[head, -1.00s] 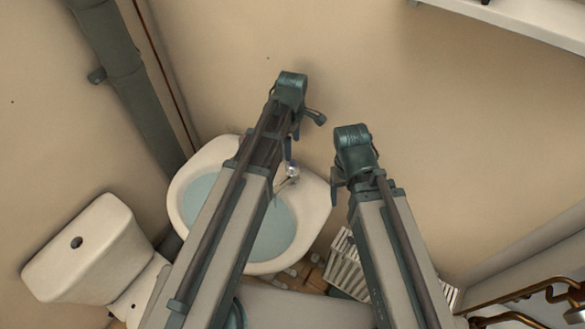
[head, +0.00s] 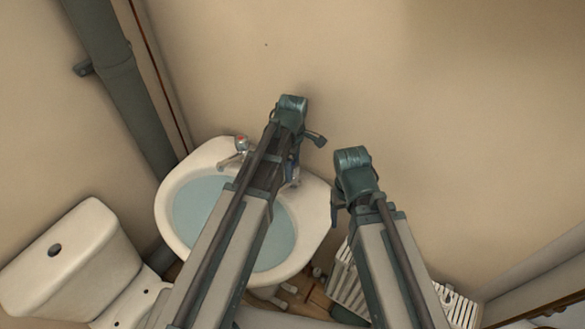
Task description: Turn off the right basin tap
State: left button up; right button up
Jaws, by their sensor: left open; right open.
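The white basin (head: 317,215) holds bluish water (head: 200,195). Its left tap (head: 238,155), with a red mark on top, stands clear at the back rim. The right tap (head: 293,181) is at the back right rim, and my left gripper and arm hide most of it. My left gripper (head: 292,163) is open and points down over the right tap. I cannot tell whether it touches the tap. My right gripper (head: 336,212) is open and empty, just right of the basin's right rim.
A white toilet (head: 75,255) stands left of the basin. A grey-green pipe (head: 125,95) runs down the wall at left. A white slatted object (head: 348,285) lies at lower right, partly behind my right arm. The wall above the basin is bare.

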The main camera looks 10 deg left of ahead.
pick_arm(q)
jog(key=c, duration=1.4)
jog(key=shift+m, duration=0.3)
jog(key=m, duration=0.4)
jog(key=shift+m, duration=0.4)
jog(key=m, duration=1.2)
jog(key=shift+m, duration=0.3)
jog(key=m, duration=0.5)
jog(key=shift+m, duration=0.3)
